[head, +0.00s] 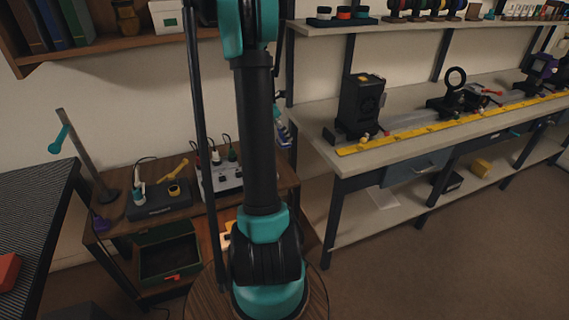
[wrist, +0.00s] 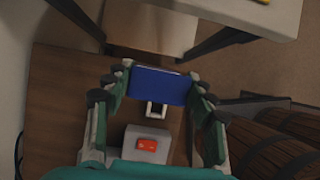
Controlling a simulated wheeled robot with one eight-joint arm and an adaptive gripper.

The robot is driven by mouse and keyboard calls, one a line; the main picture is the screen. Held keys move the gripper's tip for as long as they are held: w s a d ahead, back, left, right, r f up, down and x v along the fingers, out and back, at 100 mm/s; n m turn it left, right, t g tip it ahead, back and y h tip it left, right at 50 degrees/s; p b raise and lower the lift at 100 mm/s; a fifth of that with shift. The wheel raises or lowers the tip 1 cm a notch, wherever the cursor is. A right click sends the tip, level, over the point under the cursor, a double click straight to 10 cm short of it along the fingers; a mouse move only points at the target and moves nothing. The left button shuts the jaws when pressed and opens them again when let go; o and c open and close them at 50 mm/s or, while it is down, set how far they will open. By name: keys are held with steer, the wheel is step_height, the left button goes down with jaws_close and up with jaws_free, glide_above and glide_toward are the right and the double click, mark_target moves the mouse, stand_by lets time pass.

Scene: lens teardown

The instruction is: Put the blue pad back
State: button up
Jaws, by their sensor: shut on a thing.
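The blue pad (wrist: 158,86) is a flat dark blue block in the middle of the wrist view. My gripper (wrist: 160,90) is shut on it, with one finger at its left end and one at its right end. The pad is held above a brown wooden surface (wrist: 60,100). In the head view my arm hides most of the gripper, and the pad cannot be made out clearly there.
A grey box with a red-orange button (wrist: 153,144) and a pale loop lies below the pad. A wooden barrel (wrist: 285,150) stands at the right. In the head view, a workbench (head: 420,105) with a yellow rail (head: 450,122) fills the right; an open green box (head: 166,258) is at lower left.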

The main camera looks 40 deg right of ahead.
step_height(320, 180, down, 14)
steer(key=shift+f, duration=0.1)
stand_by(0.5)
steer(key=o, duration=1.1)
